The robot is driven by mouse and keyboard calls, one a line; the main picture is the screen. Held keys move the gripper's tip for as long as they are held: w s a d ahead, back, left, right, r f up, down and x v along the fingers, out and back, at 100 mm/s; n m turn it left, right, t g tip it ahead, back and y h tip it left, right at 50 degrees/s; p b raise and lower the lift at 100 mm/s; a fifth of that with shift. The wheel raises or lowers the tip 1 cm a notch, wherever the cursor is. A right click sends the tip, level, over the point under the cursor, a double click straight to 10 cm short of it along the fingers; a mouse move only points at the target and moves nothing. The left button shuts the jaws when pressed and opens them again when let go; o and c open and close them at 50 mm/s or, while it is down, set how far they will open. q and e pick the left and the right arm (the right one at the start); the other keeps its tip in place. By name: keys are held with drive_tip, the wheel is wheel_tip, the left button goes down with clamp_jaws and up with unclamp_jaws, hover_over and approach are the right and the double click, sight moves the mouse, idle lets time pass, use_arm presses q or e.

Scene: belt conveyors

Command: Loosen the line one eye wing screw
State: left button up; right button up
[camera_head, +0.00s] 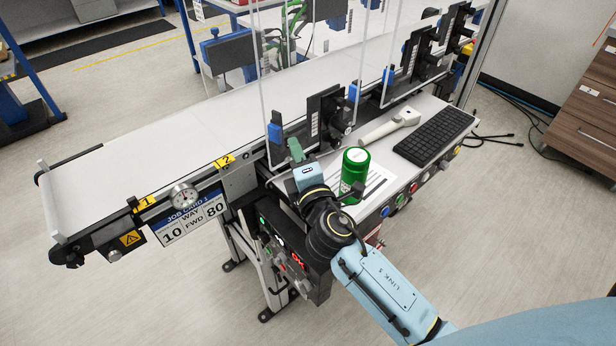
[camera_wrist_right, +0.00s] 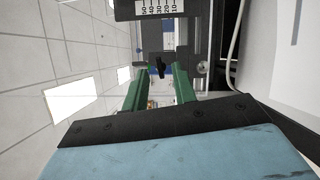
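My right gripper (camera_head: 296,151) reaches over the control shelf to the near side of the belt conveyor. In the right wrist view its two green fingers (camera_wrist_right: 159,75) stand apart with a gap between them. A small black part that looks like the wing screw (camera_wrist_right: 160,67) shows in that gap, near the fingertips; I cannot tell whether it is between them or just beyond. A black eye bracket with a white scale (camera_wrist_right: 160,7) is above it. A black bracket (camera_head: 325,112) stands just right of the gripper in the head view. The wing screw is not clear there. My left gripper is out of view.
A green canister (camera_head: 354,172) stands close to the right of my wrist on the shelf. Behind it lie a white handheld scanner (camera_head: 391,124) and a black keyboard (camera_head: 435,136). Clear panels rise along the belt (camera_head: 130,159). A dial gauge (camera_head: 183,195) is at the front left.

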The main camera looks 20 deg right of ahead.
drive_tip(key=s+b, duration=0.2)
drive_tip(key=s, duration=0.9)
drive_tip(key=shift+s+a+f, duration=0.2)
drive_tip(key=shift+s+f, duration=0.15)
drive_tip(key=shift+f, duration=0.05)
